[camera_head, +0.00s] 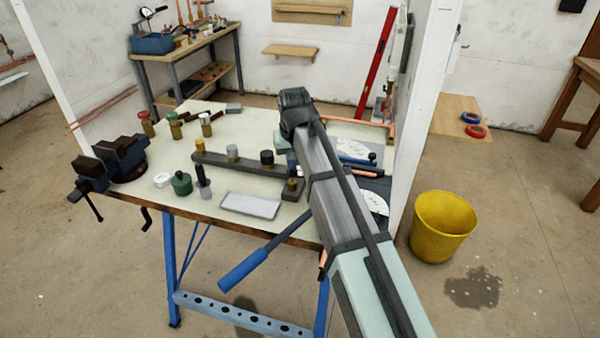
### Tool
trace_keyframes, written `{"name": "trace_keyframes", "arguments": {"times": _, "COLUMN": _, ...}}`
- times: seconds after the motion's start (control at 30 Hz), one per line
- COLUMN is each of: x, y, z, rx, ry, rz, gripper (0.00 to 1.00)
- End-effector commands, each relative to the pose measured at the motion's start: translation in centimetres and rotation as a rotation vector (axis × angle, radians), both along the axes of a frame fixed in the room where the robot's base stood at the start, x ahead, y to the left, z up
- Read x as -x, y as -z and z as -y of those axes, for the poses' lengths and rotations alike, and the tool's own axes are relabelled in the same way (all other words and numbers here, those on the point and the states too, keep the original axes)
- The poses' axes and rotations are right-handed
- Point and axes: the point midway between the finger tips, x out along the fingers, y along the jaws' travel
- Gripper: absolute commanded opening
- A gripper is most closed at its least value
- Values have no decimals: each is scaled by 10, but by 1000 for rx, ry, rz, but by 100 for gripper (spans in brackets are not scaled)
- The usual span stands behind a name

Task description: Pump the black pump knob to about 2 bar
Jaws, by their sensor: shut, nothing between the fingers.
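My arm reaches from the lower right over the workbench (130,166) and ends in a dark wrist above its back part. The fingers of my gripper do not show; they are hidden behind or below the wrist. I cannot tell for sure which thing is the pump knob. A small black knob (372,157) shows just right of my arm, beside a blue part. A black upright handle (201,175) stands at the front left of the bench. A white dial face (375,205) is partly covered by my arm, and its reading cannot be made out.
A dark bar (225,164) with several short pegs lies mid-bench, and a pale tray (250,206) lies in front. A vice (120,158) is on the left edge. A white partition (422,110) stands right of the bench, with a yellow bucket (440,225) on the floor beyond.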

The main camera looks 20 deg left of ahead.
Motion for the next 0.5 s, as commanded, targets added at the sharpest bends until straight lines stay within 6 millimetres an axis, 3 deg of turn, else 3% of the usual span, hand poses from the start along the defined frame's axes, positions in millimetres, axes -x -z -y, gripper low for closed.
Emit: {"name": "trace_keyframes", "arguments": {"times": 0.5, "x": 0, "y": 14, "z": 0, "rx": 0, "ry": 0, "rz": -1, "gripper": 0}}
